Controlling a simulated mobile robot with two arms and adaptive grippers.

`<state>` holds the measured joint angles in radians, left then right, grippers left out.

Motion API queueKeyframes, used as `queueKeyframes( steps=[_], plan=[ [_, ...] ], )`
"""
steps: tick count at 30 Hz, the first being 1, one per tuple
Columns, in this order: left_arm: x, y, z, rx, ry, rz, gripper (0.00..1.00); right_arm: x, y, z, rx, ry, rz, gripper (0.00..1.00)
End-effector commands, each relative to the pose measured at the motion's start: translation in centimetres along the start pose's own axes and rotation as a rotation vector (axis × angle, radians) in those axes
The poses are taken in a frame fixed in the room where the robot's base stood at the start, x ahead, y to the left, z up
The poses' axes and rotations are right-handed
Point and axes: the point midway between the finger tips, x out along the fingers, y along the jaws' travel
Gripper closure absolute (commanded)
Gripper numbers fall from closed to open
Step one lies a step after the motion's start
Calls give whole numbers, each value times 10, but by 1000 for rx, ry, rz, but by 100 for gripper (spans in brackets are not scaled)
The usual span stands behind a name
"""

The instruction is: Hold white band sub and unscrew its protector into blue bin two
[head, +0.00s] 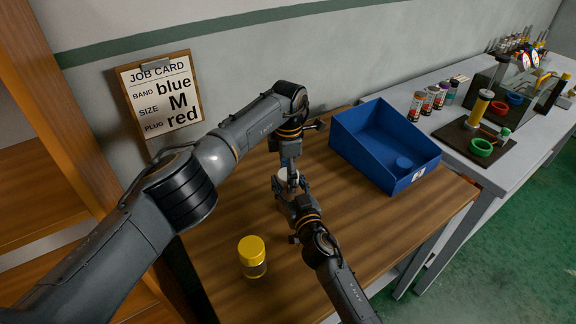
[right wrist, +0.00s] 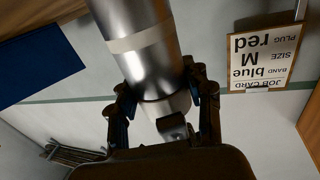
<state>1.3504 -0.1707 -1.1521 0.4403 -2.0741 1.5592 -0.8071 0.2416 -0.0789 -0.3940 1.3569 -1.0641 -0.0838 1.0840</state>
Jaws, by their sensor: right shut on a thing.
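The white band sub (right wrist: 135,62) is a shiny metal cylinder with a pale band, large in the right wrist view. Its white end (right wrist: 168,104), seemingly the protector, also shows in the head view (head: 284,175). My right gripper (head: 285,190) is shut on the sub near this end, with a dark finger on each side. My left gripper (head: 290,160) points down just above the white end; whether its fingers are open or touching is too small to tell.
A yellow-lidded jar (head: 252,256) stands at the table's front left. A job card (head: 160,95) hangs on the wall. A grey bench (head: 455,165) at right carries several bottles and a dark board with coloured rings. Bare table lies in front of the bin.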

Motion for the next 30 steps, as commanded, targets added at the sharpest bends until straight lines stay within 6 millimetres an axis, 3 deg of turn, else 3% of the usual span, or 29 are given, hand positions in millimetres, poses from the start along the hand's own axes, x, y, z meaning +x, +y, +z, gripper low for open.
queueKeyframes(
  steps=[8,16,20,30],
  plan=[
    [1,0,0,0,0,0,32,0,1,0,-1,1,1,100],
    [1,0,0,0,0,0,87,0,0,0,-1,1,1,100],
    [1,0,0,-45,0,0,87,0,0,0,-1,1,1,100],
    [1,0,0,-522,1,0,87,0,1,0,0,0,2,100]
  ],
)
